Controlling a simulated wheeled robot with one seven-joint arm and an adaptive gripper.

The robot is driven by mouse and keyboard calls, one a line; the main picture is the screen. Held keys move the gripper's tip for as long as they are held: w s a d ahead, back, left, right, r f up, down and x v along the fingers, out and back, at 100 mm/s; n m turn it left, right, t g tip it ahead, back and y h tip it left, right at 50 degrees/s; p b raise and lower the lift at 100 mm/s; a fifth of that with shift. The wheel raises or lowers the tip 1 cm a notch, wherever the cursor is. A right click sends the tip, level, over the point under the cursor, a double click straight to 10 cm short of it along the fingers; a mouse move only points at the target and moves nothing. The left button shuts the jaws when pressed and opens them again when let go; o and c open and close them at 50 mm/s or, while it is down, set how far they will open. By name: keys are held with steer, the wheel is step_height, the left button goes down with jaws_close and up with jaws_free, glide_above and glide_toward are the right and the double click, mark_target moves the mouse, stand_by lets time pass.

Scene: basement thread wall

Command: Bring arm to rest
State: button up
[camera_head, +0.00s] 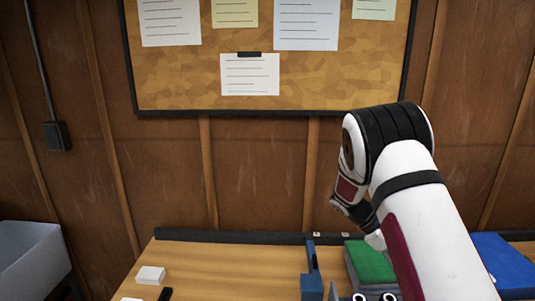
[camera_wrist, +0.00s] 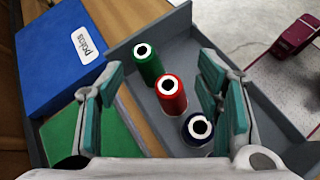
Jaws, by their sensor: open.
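My arm rises on the right of the head view, bent at the elbow. My gripper (camera_head: 357,212) hangs above the right part of the wooden table (camera_head: 225,265). In the wrist view my gripper (camera_wrist: 163,75) is open, with teal pads on both sides and nothing held between them. Below it, a grey tray (camera_wrist: 125,52) holds a green spool (camera_wrist: 149,68), a red spool (camera_wrist: 173,102) and a dark blue spool (camera_wrist: 198,140), standing in a row.
A blue box (camera_head: 505,265) with a white label and a green block (camera_head: 370,264) lie beside the tray. A pinned cork board (camera_head: 180,90) hangs behind; a grey basin (camera_head: 30,262) stands left.

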steer(key=s+a+r+m+t+y, duration=0.4)
steer(key=s+a+r, duration=0.3)
steer(key=s+r, duration=0.3)
steer(key=s+a+r+m+t+y, duration=0.35)
steer(key=s+a+r, duration=0.45)
steer(key=r, duration=0.3)
steer(key=s+a+r+m+t+y, duration=0.1)
steer(key=s+a+m+t+y, duration=0.1)
steer(key=s, duration=0.5)
steer(key=a+t, duration=0.1)
steer(key=a, duration=0.1)
steer(key=shift+s+a+r, duration=0.3)
steer(key=shift+r, duration=0.05)
